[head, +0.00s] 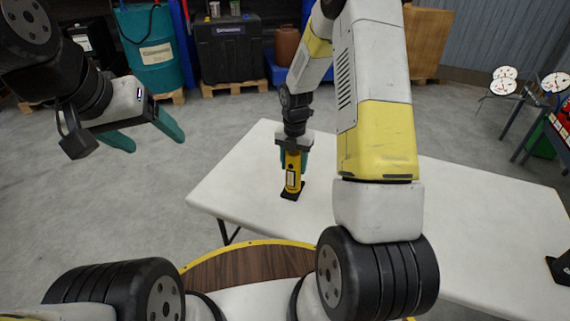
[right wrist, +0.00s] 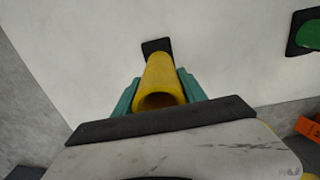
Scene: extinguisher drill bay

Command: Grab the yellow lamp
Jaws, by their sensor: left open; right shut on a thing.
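The yellow lamp (head: 293,178) stands upright on a small black base on the white table, near its left end. My right gripper (head: 294,158) is above it, pointing down, its green fingers shut around the lamp's upper part. In the right wrist view the lamp (right wrist: 160,80) sits between the two green fingers of the gripper (right wrist: 158,90), with its black base (right wrist: 157,46) beyond. My left gripper (head: 145,136) is open and empty, over the floor left of the table, its green fingers spread apart.
The white table (head: 470,215) is largely clear in the middle. A black object (head: 561,266) is at its right edge. A green item on a black base (right wrist: 309,35) and an orange object (right wrist: 307,128) show in the right wrist view. A teal barrel (head: 150,48) stands at the back.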

